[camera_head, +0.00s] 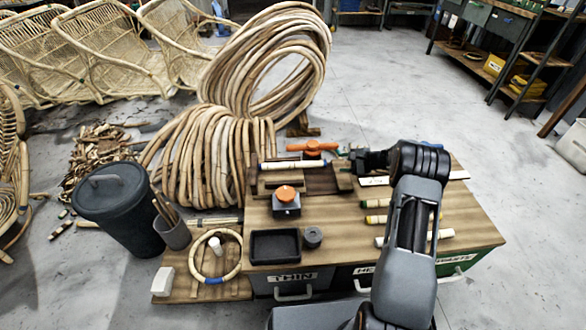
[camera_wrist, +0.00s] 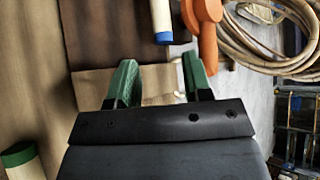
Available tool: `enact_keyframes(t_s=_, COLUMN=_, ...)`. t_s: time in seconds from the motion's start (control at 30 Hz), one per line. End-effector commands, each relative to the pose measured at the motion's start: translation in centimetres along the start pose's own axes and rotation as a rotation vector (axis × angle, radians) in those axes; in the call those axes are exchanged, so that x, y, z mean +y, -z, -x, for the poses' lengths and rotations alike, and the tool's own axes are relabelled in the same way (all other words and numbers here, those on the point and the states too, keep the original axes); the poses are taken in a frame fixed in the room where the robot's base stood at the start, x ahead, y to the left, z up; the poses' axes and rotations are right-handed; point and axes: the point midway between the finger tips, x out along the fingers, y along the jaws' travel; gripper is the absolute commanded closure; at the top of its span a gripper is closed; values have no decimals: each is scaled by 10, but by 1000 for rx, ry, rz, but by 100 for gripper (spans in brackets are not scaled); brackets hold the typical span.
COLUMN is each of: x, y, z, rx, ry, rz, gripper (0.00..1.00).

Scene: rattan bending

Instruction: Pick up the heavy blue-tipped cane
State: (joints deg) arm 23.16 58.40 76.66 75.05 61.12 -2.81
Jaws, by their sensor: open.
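A pale cane with blue tips (camera_head: 293,165) lies across dark wooden blocks at the back left of the workbench. Its blue-banded end also shows at the top of the wrist view (camera_wrist: 162,22). My gripper (camera_head: 357,160) is at the bench's back, to the right of this cane and apart from it. In the wrist view my green-padded fingers (camera_wrist: 158,78) are spread with nothing between them. The cane's end lies ahead of the fingers, between their lines. The rest of the cane runs out of the wrist view.
An orange-handled tool (camera_head: 312,146) lies just behind the cane. An orange-topped button box (camera_head: 286,198), a black tray (camera_head: 275,247) and a dark roll (camera_head: 312,237) stand in front. Several other canes (camera_head: 377,203) lie to the right, partly behind my arm. Large rattan coils (camera_head: 215,150) stand behind left.

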Motion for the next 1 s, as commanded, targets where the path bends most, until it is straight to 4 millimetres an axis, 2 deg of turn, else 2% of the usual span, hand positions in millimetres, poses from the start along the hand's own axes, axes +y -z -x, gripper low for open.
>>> enact_keyframes(t_s=0.1, x=4, y=2, z=-25, rx=-3, ry=2, rz=-3, gripper=54)
enact_keyframes(t_s=0.3, x=3, y=2, z=-57, rx=-2, ry=2, rz=-1, gripper=54)
enact_keyframes(t_s=0.43, x=2, y=2, z=-71, rx=-1, ry=2, rz=-3, gripper=54)
enact_keyframes(t_s=0.67, x=2, y=1, z=-83, rx=-1, ry=2, rz=-2, gripper=54)
enact_keyframes(t_s=0.9, x=2, y=-1, z=-116, rx=-2, ry=1, rz=-2, gripper=54)
enact_keyframes(t_s=1.0, x=0, y=-1, z=-124, rx=-2, ry=2, rz=-2, gripper=54)
